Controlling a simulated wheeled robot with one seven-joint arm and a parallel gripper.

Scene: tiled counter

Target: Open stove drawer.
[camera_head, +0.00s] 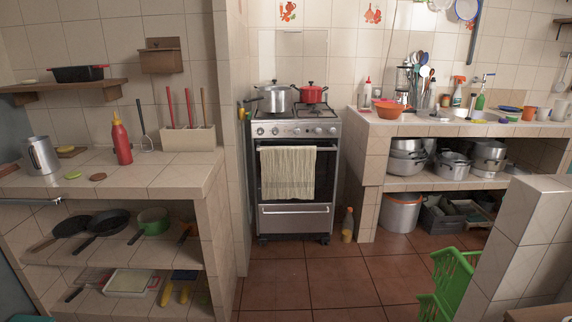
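The stove (296,133) stands in the middle of the view, between two tiled counters. Its drawer (296,224) is the silver panel at the bottom, below the oven door. A horizontal handle (296,211) runs along the drawer's upper part. The drawer front looks flush with the stove, so it appears closed. A cream towel (288,172) hangs over the oven door above it and ends above the drawer. My gripper is not in view.
Brown floor tiles (335,278) in front of the stove are clear. A yellow bottle (348,225) stands on the floor right of the stove. A green crate (447,285) is at lower right, beside a tiled half wall (530,245). A tiled shelf counter (150,180) is at left.

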